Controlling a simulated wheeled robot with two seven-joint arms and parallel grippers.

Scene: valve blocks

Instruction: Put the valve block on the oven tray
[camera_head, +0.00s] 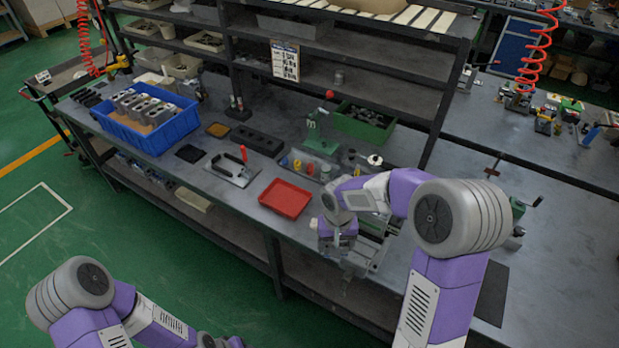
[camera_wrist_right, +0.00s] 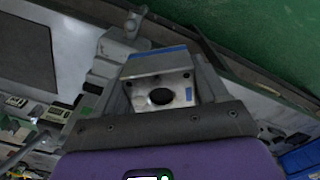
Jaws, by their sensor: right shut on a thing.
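My right gripper (camera_head: 342,250) is over the bench's front edge, to the right of the red tray. In the right wrist view my right gripper (camera_wrist_right: 160,78) is shut on a grey metal valve block (camera_wrist_right: 177,84) with a dark round hole and blue marks. In the head view the held block is too small to make out clearly. A shallow red tray (camera_head: 286,198) lies flat and empty on the bench; I cannot tell whether it is the oven tray. Several more valve blocks (camera_head: 143,104) stand in a blue crate (camera_head: 160,139). My left gripper is out of the picture; only its arm shows.
A metal plate with black handles (camera_head: 232,168) and dark blocks lie left of the red tray. A green stand (camera_head: 318,128), coloured parts and a green bin (camera_head: 362,124) are behind. Metal fixtures (camera_head: 375,240) are beside the right gripper. Shelf posts rise at the back.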

